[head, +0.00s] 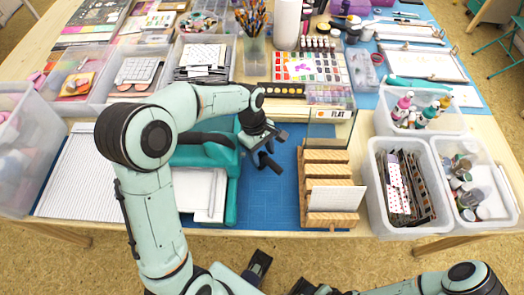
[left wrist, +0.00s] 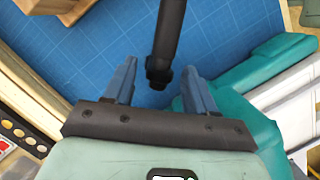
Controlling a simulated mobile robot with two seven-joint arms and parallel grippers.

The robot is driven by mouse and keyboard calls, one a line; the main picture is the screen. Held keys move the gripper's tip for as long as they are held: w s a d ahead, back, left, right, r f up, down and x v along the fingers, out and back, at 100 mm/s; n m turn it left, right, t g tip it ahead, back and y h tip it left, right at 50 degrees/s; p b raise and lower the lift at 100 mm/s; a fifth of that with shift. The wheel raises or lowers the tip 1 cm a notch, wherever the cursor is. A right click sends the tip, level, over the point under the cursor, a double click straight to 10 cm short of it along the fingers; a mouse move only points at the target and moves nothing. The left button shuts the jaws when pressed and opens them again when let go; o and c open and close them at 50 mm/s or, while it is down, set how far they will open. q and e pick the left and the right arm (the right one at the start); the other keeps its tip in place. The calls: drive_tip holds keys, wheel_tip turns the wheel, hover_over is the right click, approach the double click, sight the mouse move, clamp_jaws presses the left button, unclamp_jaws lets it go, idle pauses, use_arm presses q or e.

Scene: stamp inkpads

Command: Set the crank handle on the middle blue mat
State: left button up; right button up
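The crank handle is a dark rod (left wrist: 172,25) in the left wrist view, with its near end between my left fingers. In the head view a dark piece that looks like it (head: 270,164) shows just below my left gripper (head: 268,141), over the middle blue mat (head: 262,205). My left gripper (left wrist: 158,88) is open, with gaps between its fingers and the rod. I cannot tell whether the rod touches the mat. My left arm partly hides a teal machine (head: 232,165) on the left. My right arm is low at the bottom right, and its finger state is unclear.
A wooden slotted rack (head: 328,171) with a white card stands right of the bare mat. Clear bins of bottles and cards (head: 405,190) are farther right. A paint palette (head: 306,66) and a brush cup (head: 254,55) stand behind. The mat's front part is free.

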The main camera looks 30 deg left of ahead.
use_arm(q)
drive_tip(key=p+v, duration=0.2)
drive_tip(key=v, duration=1)
drive_tip(key=shift+r, duration=0.2)
drive_tip(key=shift+d+f, duration=0.1)
